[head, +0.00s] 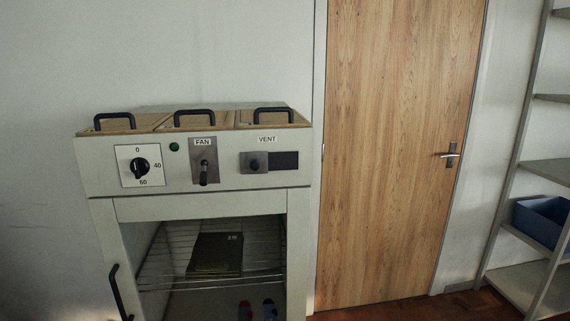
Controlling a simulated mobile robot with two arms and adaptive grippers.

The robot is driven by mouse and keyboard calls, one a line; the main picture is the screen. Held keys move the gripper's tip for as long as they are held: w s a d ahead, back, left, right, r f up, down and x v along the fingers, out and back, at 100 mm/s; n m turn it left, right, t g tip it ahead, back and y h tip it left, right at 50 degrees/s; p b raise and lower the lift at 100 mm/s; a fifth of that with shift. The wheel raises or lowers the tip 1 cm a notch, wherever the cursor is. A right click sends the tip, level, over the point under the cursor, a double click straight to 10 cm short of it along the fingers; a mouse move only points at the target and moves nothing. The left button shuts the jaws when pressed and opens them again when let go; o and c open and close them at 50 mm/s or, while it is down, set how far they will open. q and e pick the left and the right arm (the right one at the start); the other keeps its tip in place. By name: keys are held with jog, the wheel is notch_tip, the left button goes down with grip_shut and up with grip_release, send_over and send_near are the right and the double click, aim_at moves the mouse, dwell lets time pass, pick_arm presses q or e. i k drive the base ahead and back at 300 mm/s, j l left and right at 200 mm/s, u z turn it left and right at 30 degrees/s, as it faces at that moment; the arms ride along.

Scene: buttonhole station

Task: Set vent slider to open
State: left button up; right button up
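The vent slider (254,165) is a dark round knob on a grey plate, under a white VENT label (267,139) on the right of the cabinet's front panel. Neither of my grippers shows in the head view.
Left of the slider are the FAN lever (204,172), pointing down, and a black dial (140,166). Black-handled lids (195,118) top the cabinet (110,180). Its lower compartment holds a wire rack (165,265). A wooden door (395,150) and shelving (545,170) stand to the right.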

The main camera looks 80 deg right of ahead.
aim_at(252, 163)
jog(key=z, duration=2.5)
